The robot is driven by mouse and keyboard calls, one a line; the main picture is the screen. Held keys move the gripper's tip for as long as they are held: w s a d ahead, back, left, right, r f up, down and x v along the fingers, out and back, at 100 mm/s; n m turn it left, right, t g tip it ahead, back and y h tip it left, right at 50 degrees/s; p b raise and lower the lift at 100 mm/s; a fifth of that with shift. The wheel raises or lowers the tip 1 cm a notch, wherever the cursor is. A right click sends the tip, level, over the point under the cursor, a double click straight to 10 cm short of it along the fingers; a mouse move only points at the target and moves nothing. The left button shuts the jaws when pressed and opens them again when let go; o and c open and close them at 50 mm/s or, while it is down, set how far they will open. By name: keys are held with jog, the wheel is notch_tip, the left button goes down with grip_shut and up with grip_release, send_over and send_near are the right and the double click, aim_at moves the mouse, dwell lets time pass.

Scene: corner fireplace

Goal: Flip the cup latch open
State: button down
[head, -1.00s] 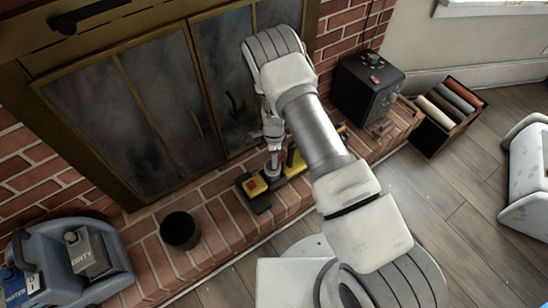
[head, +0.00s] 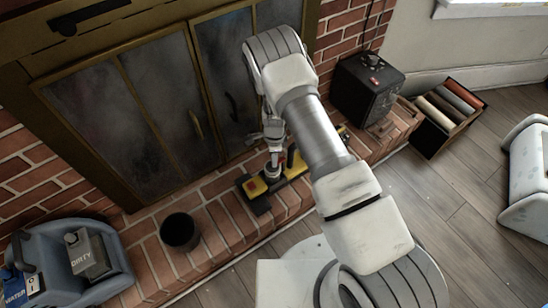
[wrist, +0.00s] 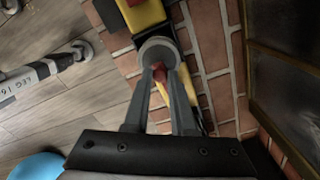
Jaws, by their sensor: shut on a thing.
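A yellow and black tool (head: 256,188) lies along the brick hearth in front of the fireplace doors. It also shows at the top of the wrist view (wrist: 143,14). In the head view my gripper (head: 273,146) is just above the tool. My arm hides part of the tool, and the exact finger contact is hard to see.
A black bin (head: 180,231) stands left on the hearth, and a blue-grey machine (head: 92,265) is at lower left. A black box (head: 366,88) and a crate of rolls (head: 446,118) are at right. The glass doors (head: 120,120) are close behind my gripper.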

aim_at(283, 162)
jog(key=n, duration=0.1)
jog(key=s+d+n, duration=0.1)
jog(key=n, duration=0.3)
jog(key=shift+s+d+b, duration=0.15)
jog(key=shift+d+b, duration=0.1)
jog(key=shift+b, duration=0.05)
jog(key=n, duration=0.1)
jog(key=d+n, duration=0.1)
jog(key=n, duration=0.2)
jog(key=shift+s+d+n+b, duration=0.2)
jog(key=shift+d+n+b, duration=0.1)
jog(key=shift+n+b, duration=0.1)
jog(key=shift+w+d+n+b, duration=0.2)
jog(key=shift+d+n, duration=0.3)
jog(key=shift+n, duration=0.95)
jog(key=shift+w+d+n+b, duration=0.1)
jog(key=shift+d+n+b, duration=0.25)
jog(key=shift+n, duration=1.15)
jog(key=shift+w+d+n+b, duration=0.15)
jog(key=shift+d+n, duration=0.45)
jog(key=shift+n, duration=0.85)
jog(key=c, duration=0.8)
grip_release()
jog(key=shift+o, duration=0.2)
